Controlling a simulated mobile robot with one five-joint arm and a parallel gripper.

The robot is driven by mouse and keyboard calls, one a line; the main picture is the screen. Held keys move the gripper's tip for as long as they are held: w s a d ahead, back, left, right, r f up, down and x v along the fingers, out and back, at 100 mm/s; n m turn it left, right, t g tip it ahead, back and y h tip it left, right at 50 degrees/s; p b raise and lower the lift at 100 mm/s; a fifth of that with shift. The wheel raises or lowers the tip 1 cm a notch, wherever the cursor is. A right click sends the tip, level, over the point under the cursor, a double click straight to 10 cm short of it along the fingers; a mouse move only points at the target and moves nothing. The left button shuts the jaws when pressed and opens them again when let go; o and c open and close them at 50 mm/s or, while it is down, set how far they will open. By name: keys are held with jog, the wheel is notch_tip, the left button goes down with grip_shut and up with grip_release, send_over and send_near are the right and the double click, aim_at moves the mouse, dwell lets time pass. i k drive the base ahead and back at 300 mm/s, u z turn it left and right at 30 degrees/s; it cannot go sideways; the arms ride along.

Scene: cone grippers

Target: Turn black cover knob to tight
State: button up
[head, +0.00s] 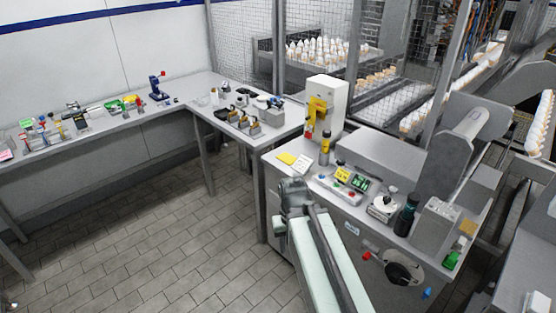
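A round black knob-like part (402,272) sits on the grey front face of the machine cabinet (345,240), low on the right side. It looks like the black cover knob, but its markings are too small to read, so I cannot tell its setting. My gripper (291,187) is at the end of my pale arm, near the cabinet's front left edge. It is well to the left of the black part and apart from it. The fingers are too small and dark to tell open from shut.
A red handle (373,256) and a blue one (427,293) flank the black part. A long bench stands left; tiled floor (150,225) is clear.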

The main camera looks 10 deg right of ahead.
aim_at(341, 162)
jog(key=u, duration=0.5)
jog(key=i, duration=1)
